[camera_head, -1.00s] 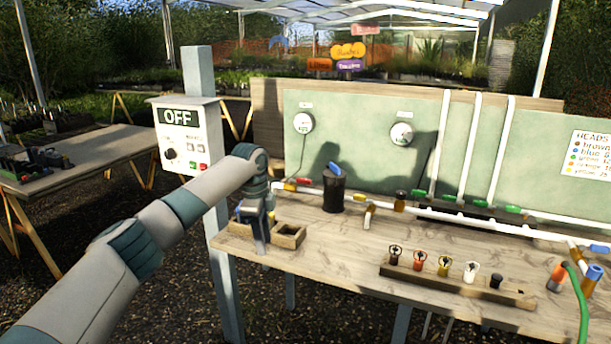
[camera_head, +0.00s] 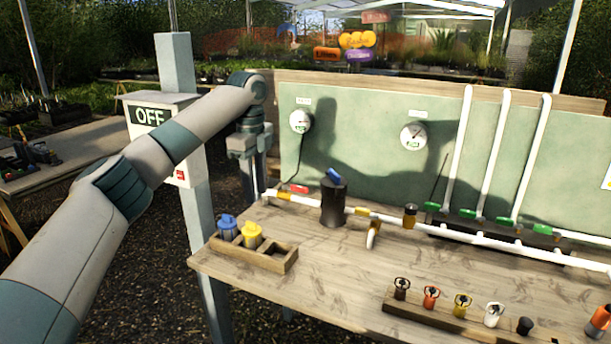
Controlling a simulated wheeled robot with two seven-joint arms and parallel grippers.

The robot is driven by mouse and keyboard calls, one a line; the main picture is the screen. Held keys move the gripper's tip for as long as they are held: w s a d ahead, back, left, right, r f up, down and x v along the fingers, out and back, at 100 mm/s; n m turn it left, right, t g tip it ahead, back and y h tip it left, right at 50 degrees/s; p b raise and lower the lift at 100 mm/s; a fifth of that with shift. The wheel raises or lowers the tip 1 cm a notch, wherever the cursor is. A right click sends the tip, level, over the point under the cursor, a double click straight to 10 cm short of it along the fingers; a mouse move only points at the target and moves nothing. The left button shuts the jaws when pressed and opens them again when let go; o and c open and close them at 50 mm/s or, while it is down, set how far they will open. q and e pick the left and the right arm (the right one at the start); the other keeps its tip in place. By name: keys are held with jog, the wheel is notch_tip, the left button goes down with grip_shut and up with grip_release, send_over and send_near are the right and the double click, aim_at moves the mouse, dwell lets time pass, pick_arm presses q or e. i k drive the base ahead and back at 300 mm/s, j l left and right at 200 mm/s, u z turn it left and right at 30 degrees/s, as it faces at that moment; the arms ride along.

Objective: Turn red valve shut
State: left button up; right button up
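The red valve handle (camera_head: 299,189) sits on the white pipe near its left end, behind the wooden tray and left of a black cylinder. It is small here; I cannot tell whether it lies along or across the pipe. My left gripper (camera_head: 259,186) points down at the back left edge of the bench, left of the red handle and apart from it. Its fingers are narrow in this view, and their gap cannot be made out. I see nothing held in it. My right gripper is out of view.
A wooden tray (camera_head: 283,265) holds a blue and a yellow piece. A black cylinder (camera_head: 334,204) with a blue handle stands near the red one. Green-handled valves (camera_head: 467,213) line the pipe. Several heads stand in a front rack (camera_head: 392,307). A control box (camera_head: 150,117) reads OFF.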

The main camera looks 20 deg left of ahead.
aim_at(295, 188)
jog(key=i, duration=1.2)
